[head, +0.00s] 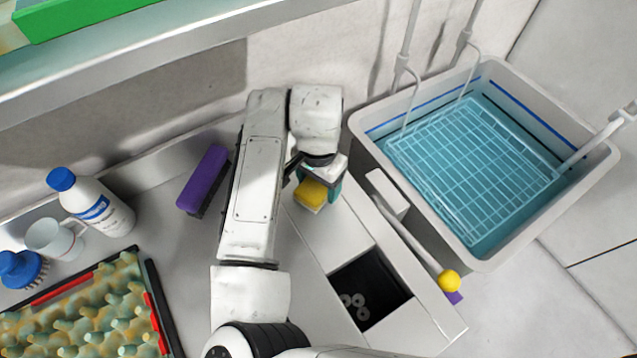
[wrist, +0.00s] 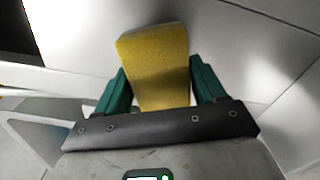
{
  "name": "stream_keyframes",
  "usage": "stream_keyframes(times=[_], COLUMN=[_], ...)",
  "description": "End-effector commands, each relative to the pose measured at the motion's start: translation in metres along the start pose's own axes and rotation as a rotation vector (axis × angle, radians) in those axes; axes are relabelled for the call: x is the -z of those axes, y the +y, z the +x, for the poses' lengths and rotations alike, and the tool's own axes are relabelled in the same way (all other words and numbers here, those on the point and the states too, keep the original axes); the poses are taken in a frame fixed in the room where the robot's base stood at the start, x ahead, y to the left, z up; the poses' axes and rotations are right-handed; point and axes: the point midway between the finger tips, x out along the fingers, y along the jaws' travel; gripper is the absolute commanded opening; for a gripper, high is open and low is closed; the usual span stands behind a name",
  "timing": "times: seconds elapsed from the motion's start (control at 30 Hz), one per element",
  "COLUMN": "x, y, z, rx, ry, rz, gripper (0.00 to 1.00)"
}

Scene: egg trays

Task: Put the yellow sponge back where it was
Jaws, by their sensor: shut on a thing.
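The yellow sponge (head: 311,193) is held by my gripper (head: 318,188) above the grey counter, left of the water basin. In the wrist view the sponge (wrist: 156,62) sits between the two green fingers of my gripper (wrist: 160,88), which press on its left and right sides. Its face is yellow with a pale edge along the top. Whether its underside touches anything cannot be told.
A water-filled basin (head: 368,110) with a wire rack stands at right. A dark square opening (head: 370,290) lies in the counter below the gripper. A purple brush (head: 203,178), a white bottle (head: 105,208), a mug (head: 50,238), a blue brush (head: 20,268) and an egg tray (head: 155,300) are at left.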

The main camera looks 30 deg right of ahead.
Motion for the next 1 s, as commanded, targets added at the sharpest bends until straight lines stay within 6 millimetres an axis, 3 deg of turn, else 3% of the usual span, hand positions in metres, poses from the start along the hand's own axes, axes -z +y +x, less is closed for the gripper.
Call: stream_keyframes(times=[0.1,0.47,0.5,0.73,1.0], x=[-0.001,0.000,0.000,0.000,0.000], y=[0.001,0.001,0.000,0.000,0.000], z=[0.012,0.017,0.016,0.015,0.014], rx=[-0.002,-0.001,0.000,0.000,0.000], ry=[0.001,0.001,0.000,0.001,0.001], rz=[-0.001,0.000,0.000,0.000,0.000], gripper=[0.41,0.41,0.73,0.95,0.95])
